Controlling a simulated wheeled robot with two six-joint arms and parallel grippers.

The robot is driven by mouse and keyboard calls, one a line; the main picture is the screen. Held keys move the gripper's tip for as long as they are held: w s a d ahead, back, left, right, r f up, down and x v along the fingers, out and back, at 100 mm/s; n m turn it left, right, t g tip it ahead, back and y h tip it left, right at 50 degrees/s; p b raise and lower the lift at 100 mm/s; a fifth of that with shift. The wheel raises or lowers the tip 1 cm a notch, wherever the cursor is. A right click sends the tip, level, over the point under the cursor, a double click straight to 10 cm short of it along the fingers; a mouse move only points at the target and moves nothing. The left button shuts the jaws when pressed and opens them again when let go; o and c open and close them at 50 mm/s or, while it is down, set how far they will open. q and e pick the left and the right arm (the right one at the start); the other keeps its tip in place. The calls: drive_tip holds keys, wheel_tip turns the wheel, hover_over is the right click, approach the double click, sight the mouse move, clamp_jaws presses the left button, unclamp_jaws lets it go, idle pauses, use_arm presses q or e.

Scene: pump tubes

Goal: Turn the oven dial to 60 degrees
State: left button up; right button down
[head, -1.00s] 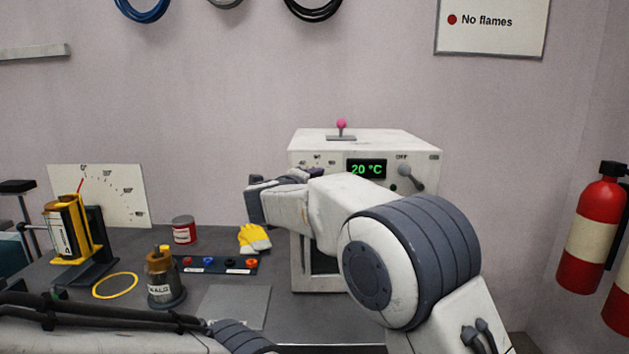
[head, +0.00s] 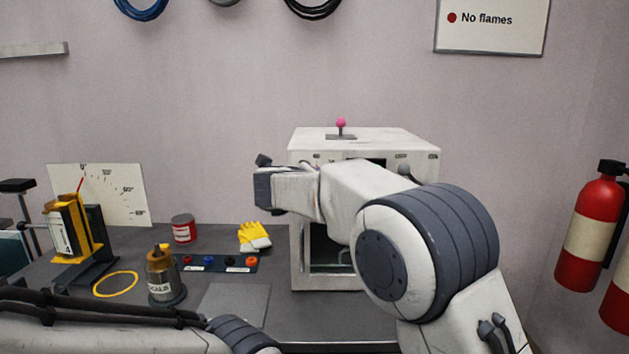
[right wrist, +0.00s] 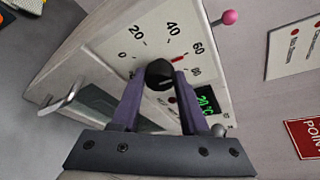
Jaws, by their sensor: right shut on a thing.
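The oven (head: 365,140) is a white box at the back of the bench. Its black dial (right wrist: 160,72) shows in the right wrist view, on a white panel marked 0, 20, 40, 60 and 80. A red mark (right wrist: 178,59) beside the dial lies toward the 60. The green display (right wrist: 207,102) appears to read 20 °C. My right gripper (right wrist: 160,82) has its two purple fingers on either side of the dial, shut on it. In the head view my right arm hides the dial and most of the display. My left gripper is out of view.
A lever switch (head: 404,171) is on the oven's right front, and a pink-knobbed lever (head: 341,124) is on top. A grey plate (head: 234,302) lies in front.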

drive_tip(key=shift+f, duration=0.1)
drive_tip(key=shift+c, duration=2.1)
unclamp_jaws()
drive_tip(key=b+v, duration=0.1)
drive_tip(key=v, duration=0.9)
drive_tip(key=shift+s, duration=0.2)
drive_tip(key=shift+a, duration=0.1)
